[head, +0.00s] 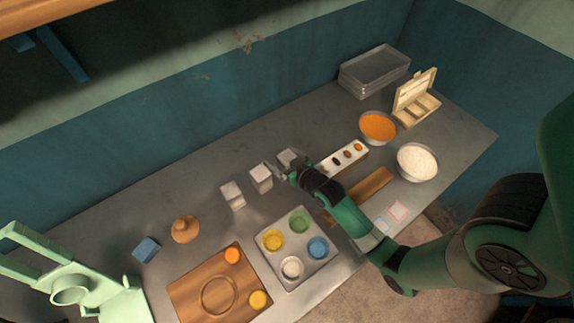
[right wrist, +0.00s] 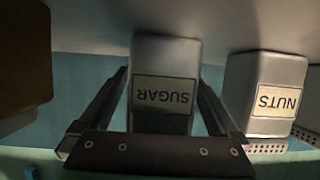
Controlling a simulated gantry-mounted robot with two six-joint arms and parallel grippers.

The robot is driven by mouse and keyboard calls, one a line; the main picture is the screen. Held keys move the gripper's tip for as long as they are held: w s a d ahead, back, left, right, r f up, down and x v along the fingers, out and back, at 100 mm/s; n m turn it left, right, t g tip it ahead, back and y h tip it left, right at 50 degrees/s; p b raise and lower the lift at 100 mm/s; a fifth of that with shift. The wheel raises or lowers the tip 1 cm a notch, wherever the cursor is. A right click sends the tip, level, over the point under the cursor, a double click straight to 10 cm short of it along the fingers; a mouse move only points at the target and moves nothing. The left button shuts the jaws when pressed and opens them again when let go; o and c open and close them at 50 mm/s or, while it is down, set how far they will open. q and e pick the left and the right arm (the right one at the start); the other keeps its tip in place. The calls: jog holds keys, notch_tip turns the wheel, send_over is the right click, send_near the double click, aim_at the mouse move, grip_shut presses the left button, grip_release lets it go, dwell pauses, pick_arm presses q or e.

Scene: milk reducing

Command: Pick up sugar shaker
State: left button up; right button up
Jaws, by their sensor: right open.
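The sugar shaker (right wrist: 165,60) is a grey-white block-shaped container with a SUGAR label, upside down in the right wrist view. It stands between the two spread fingers of my right gripper (right wrist: 163,88), with a gap visible on at least one side. In the head view the shaker (head: 288,157) is the rightmost of three pale containers, partly hidden by my right gripper (head: 285,171). My right gripper is open around it. A NUTS shaker (right wrist: 268,95) stands beside it; in the head view it appears as the middle container (head: 261,178). My left gripper is not in view.
A third pale container (head: 232,195) stands further left. A white strip with small cups (head: 345,157) lies close to the right. A tray of coloured bowls (head: 298,278) sits in front. Orange (head: 378,126) and white (head: 417,161) bowls stand farther right. The counter behind the shakers is clear.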

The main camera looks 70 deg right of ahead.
jog(key=shift+w+d+f, duration=0.1)
jog(key=shift+w+d, duration=0.05)
jog(key=shift+w, duration=0.05)
grip_shut()
dwell(0.4)
